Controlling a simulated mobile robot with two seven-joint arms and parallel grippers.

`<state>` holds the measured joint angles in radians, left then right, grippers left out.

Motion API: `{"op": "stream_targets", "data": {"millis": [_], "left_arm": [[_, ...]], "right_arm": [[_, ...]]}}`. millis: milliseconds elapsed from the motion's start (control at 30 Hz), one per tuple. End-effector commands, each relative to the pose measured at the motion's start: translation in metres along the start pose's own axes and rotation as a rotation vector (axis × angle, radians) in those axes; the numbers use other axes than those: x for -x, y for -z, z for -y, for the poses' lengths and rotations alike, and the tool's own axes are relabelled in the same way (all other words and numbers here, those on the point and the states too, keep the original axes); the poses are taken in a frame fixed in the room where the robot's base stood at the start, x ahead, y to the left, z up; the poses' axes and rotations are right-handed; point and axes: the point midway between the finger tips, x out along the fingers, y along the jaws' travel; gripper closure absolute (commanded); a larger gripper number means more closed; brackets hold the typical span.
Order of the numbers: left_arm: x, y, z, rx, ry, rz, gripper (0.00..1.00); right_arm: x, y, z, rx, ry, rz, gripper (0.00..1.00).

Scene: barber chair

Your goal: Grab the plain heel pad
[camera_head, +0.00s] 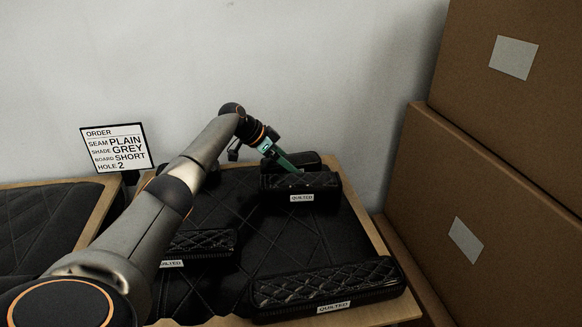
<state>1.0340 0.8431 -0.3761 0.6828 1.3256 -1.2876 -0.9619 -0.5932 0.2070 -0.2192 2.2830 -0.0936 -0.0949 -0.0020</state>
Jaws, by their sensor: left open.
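Several black heel pads lie on a dark quilted mat in a wooden tray (362,222). Three carry labels reading QUILTED: a front pad (325,283), a left pad (208,241) partly behind my left arm, and a back pad (302,183). Another black pad (306,160) lies just behind that back pad; its top looks smoother, and its label is hidden. My left gripper (288,163) is open, with its teal finger pointing down at this rearmost pad. I cannot tell whether it touches. My right gripper is out of view.
An order card (118,148) reads seam PLAIN, shade GREY, board SHORT, hole 2. Large brown boxes (490,190) stand at the right. A second quilted tray (45,225) lies at the left. A pale wall closes off the back.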

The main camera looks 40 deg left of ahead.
Motion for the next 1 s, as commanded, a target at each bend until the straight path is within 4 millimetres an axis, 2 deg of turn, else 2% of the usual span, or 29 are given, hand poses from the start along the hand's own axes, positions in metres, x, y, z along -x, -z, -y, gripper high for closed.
{"op": "stream_targets", "data": {"millis": [67,733,1000], "left_arm": [[0.0002,0.0,0.0,0.0,0.0,0.0,0.06],[0.0004,-0.0004,0.0,0.0,0.0,0.001,0.81],[0.0015,0.001,0.0003,0.0,0.001,-0.002,0.81]], "right_arm": [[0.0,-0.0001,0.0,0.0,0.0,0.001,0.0],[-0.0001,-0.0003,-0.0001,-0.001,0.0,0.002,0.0],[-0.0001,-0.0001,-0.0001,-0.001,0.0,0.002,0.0]]}}
